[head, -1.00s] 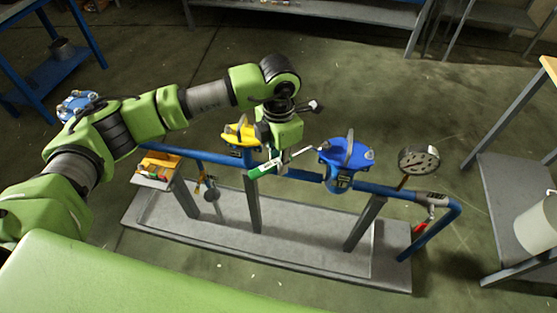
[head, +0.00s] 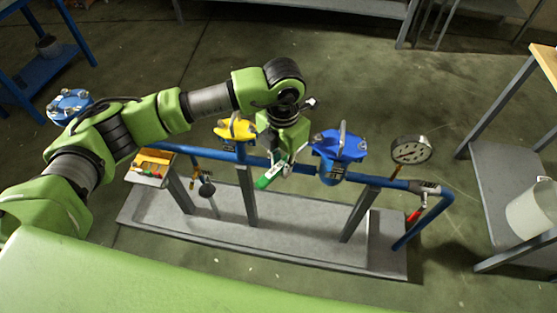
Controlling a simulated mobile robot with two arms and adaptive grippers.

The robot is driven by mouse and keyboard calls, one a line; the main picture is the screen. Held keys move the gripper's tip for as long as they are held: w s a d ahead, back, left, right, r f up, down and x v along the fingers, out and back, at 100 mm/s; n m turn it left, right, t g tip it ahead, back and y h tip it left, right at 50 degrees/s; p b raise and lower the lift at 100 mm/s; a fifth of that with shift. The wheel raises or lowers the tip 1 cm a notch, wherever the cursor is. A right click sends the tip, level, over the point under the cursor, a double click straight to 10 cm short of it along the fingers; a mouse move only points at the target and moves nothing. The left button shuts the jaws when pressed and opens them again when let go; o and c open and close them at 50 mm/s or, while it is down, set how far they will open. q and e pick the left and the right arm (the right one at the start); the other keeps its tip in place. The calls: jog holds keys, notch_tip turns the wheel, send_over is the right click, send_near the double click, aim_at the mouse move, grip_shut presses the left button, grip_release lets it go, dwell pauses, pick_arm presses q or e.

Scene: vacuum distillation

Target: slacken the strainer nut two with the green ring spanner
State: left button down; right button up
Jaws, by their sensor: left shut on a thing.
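My left gripper (head: 277,158) is shut on the green ring spanner (head: 266,179), just left of the blue flanged body. The spanner's green handle slants down to the left below the gripper. Its ring end is hard to make out against the gripper and pipe. The blue flanged body (head: 331,143), which looks like the strainer, has a grey handle-like bar on top and small nuts or bolts around its cover. I cannot tell which is nut two, nor whether the spanner touches one. My right gripper is not in view.
A yellow-topped fitting (head: 235,130) stands left of the gripper on the blue pipe (head: 300,167). A round gauge (head: 411,150) and a red-handled valve (head: 416,214) are at the right. A small tool tray (head: 153,166) is at the left. The grey base plate (head: 270,240) is largely bare.

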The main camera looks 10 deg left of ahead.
pick_arm(q)
jog(key=shift+s+d+n, duration=0.45)
jog(key=shift+d+n, duration=0.25)
jog(key=shift+d, duration=0.1)
notch_tip(320, 180, up, 9)
jog(key=p, duration=0.4)
jog(key=shift+f, duration=0.2)
dwell(0.4)
